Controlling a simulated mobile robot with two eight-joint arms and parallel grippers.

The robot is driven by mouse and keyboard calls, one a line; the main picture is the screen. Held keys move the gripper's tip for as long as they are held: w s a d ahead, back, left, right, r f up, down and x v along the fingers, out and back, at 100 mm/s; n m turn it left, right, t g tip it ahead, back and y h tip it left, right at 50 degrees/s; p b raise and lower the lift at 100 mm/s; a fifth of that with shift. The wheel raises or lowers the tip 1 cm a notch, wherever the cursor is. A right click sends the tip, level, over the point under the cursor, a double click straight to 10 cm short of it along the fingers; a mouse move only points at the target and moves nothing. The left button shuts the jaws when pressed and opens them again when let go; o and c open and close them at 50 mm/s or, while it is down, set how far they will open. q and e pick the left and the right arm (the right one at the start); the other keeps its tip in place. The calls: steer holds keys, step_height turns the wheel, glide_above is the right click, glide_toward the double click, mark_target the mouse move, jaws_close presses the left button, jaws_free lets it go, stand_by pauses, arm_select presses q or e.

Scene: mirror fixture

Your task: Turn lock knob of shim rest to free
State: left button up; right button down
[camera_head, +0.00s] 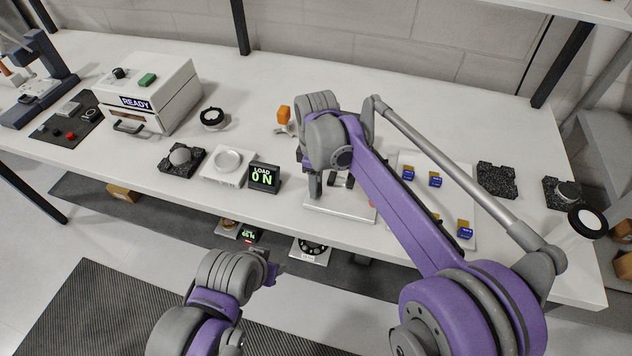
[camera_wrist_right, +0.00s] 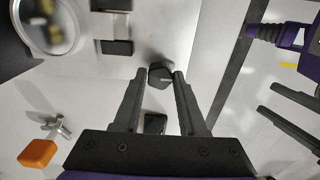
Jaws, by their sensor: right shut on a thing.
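The shim rest (camera_head: 345,210) appears to be the pale plate fixture at the front middle of the bench, partly hidden under my right arm. Its dark lock knob (camera_wrist_right: 160,76) sits between the fingertips of my right gripper (camera_wrist_right: 161,72) in the right wrist view. My right gripper also shows in the head view (camera_head: 316,190), pointing down at the left part of the fixture, where it hides the knob. It is shut on the knob. I cannot read the knob's marking. My left gripper (camera_head: 272,270) is low in front of the bench, apart from everything; its fingers are too small to read.
An orange-handled tool (camera_head: 284,115) lies behind the fixture. A tray (camera_head: 452,203) with several blue and yellow pieces lies to the right. A white READY box (camera_head: 150,90) stands further left.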

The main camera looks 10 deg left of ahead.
stand_by(0.4)
steer(key=shift+c, duration=2.3)
jaws_free()
steer(key=shift+r, duration=0.1)
step_height(320, 180, up, 11)
steer(key=shift+p, duration=0.35)
